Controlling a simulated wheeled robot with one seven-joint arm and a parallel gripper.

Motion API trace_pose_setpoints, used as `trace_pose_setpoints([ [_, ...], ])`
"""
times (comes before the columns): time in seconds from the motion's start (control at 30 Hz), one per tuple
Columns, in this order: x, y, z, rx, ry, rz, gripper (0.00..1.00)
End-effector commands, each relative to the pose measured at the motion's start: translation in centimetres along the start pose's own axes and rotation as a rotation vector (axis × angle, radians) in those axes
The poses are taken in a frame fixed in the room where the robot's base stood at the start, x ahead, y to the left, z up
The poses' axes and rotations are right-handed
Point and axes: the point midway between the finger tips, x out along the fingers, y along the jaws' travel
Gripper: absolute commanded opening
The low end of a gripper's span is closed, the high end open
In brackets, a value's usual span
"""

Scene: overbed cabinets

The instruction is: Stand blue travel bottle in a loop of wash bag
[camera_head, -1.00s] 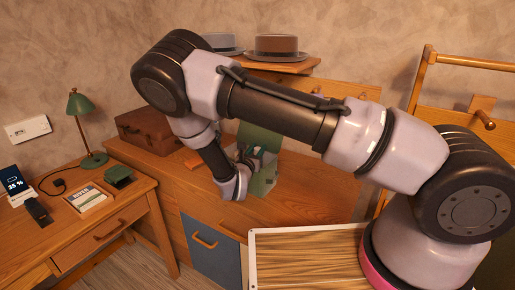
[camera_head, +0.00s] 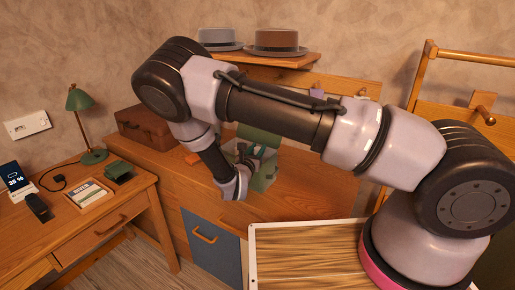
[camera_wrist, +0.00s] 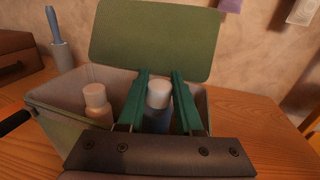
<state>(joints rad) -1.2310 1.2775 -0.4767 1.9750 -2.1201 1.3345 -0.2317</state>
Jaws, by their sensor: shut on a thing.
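The green wash bag (camera_head: 268,182) stands open on the wooden cabinet top, its lid raised at the back; its wall (camera_wrist: 55,127) and lid (camera_wrist: 155,40) also show in the wrist view. My gripper (camera_wrist: 159,78) has its green fingers shut on the blue travel bottle (camera_wrist: 158,120), which has a whitish cap and looks upright. The bottle is over or within the bag's opening; its lower end is hidden by my gripper, so I cannot tell whether it is in a loop. A second bottle with a pinkish cap (camera_wrist: 96,96) stands in the bag to the left. The loops are not clearly visible.
A lint roller (camera_wrist: 58,45) stands behind the bag to the left. A brown case (camera_head: 145,124) lies further left on the cabinet. Two hats (camera_head: 277,41) sit on a shelf above. The cabinet top right of the bag is clear.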

Motion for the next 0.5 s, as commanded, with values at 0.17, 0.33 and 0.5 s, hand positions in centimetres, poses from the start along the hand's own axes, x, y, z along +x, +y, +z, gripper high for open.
trace_pose_setpoints([
  [0.17, 0.01, -0.03, -0.39, 0.000, 0.000, 0.000, 0.00],
  [0.33, 0.01, -0.01, -0.71, 0.000, 0.000, 0.000, 0.00],
  [0.5, 0.02, 0.03, -0.93, 0.001, 0.000, 0.000, 0.50],
])
